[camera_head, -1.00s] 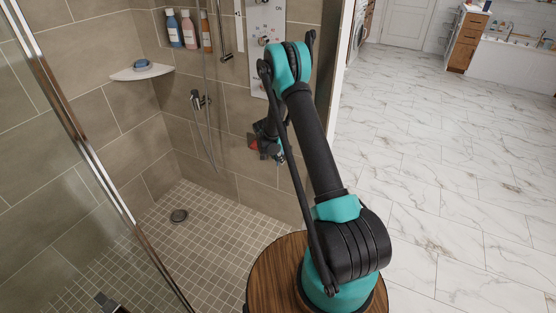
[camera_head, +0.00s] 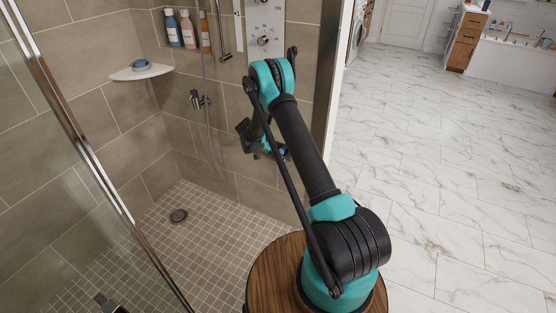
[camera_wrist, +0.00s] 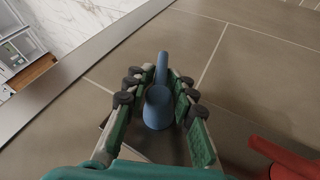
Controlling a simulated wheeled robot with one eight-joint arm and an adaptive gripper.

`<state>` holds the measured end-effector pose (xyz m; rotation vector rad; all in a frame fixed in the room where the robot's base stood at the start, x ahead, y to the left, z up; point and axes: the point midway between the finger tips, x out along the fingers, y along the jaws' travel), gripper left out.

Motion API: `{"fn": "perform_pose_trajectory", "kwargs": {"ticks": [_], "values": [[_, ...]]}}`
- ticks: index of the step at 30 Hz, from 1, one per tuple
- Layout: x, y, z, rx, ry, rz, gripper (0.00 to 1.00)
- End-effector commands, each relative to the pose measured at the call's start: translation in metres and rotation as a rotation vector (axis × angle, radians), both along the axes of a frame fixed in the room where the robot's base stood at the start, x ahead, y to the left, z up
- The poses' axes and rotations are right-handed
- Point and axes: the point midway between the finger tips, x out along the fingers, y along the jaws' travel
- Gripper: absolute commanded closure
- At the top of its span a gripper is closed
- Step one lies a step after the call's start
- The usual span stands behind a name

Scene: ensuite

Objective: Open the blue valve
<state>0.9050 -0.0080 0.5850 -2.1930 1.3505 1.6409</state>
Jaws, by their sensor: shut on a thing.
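The blue valve (camera_wrist: 157,108) is in the middle of the wrist view, a rounded body with a lever pointing up in the picture. My gripper (camera_wrist: 155,98) has its two green-padded fingers on either side of it and is shut on it. In the head view my gripper (camera_head: 266,148) is low on the tiled shower wall, and the valve is mostly hidden behind it.
A red valve (camera_wrist: 286,160) is close by at the lower right of the wrist view. A shower control panel (camera_head: 264,34) is above on the wall. A glass door with a metal frame (camera_head: 88,150) stands at left. The marble floor at right is clear.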

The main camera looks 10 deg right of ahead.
Motion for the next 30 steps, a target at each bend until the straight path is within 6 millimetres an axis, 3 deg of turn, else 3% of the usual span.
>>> {"fn": "perform_pose_trajectory", "kwargs": {"ticks": [15, 30], "values": [[-0.0022, -0.0034, 0.0028, -0.321, 0.231, 0.001, 1.00], [-0.0031, -0.0049, 0.0053, -0.413, 0.297, 0.001, 1.00]]}}
